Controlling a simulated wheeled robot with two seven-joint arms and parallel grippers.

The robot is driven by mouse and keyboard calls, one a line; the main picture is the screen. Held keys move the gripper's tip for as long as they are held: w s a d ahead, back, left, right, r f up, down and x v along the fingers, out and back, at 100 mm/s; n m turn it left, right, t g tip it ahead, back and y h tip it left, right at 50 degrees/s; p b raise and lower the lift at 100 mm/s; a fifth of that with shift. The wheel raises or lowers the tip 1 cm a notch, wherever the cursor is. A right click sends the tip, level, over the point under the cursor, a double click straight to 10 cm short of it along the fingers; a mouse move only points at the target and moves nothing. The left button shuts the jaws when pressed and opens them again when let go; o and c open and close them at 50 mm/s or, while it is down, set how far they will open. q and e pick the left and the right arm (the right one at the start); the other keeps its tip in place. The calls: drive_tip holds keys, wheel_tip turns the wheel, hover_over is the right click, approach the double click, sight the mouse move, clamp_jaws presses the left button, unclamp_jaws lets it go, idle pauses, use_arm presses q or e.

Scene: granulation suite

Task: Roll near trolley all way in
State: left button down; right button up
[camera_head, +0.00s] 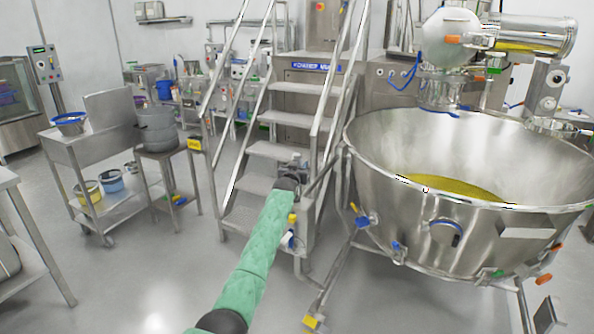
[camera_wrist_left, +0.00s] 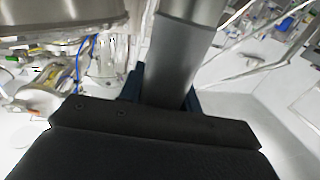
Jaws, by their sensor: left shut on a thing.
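The near trolley (camera_head: 345,262) is a steel frame on wheels carrying a wide steel bowl (camera_head: 385,185) with yellow powder (camera_head: 455,190) in it. It stands at the right in the head view. My left arm reaches forward in a green sleeve to the left gripper (camera_head: 298,165), beside the bowl's left side. In the left wrist view the left gripper (camera_wrist_left: 162,92) has its blue fingers shut on a thick grey steel bar (camera_wrist_left: 180,65), which looks like the trolley's handle. The bowl's underside (camera_wrist_left: 60,30) shows at upper left there. The fingertips are small and partly hidden in the head view.
Steel steps (camera_head: 270,150) with rails stand just beyond my left gripper, close to the bowl's left side. A machine (camera_head: 450,40) overhangs the bowl's far rim. A steel cart (camera_head: 95,150) and a small stand with pots (camera_head: 185,155) are at left. The floor in front is clear.

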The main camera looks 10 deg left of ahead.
use_arm(q)
drive_tip(key=shift+w+d+f, duration=0.3)
drive_tip(key=shift+d+f, duration=0.1)
drive_tip(key=shift+d, duration=0.35)
drive_tip(key=c, duration=1.3)
unclamp_jaws()
drive_tip(key=shift+o, duration=1.4)
drive_tip(key=shift+d+r, duration=0.15)
drive_tip(key=shift+d, duration=0.1)
drive_tip(key=shift+a+r, duration=0.1)
drive_tip(key=shift+r, duration=0.05)
use_arm(e)
drive_tip(key=shift+w+d+f, duration=0.1)
drive_tip(key=shift+w+d, duration=0.15)
use_arm(q)
drive_tip(key=shift+w+a+r, duration=0.1)
drive_tip(key=shift+a+r, duration=0.05)
drive_tip(key=shift+a, duration=0.05)
use_arm(e)
drive_tip(key=shift+w, duration=0.2)
use_arm(q)
drive_tip(key=shift+a, duration=0.1)
use_arm(e)
drive_tip(key=shift+a, duration=0.1)
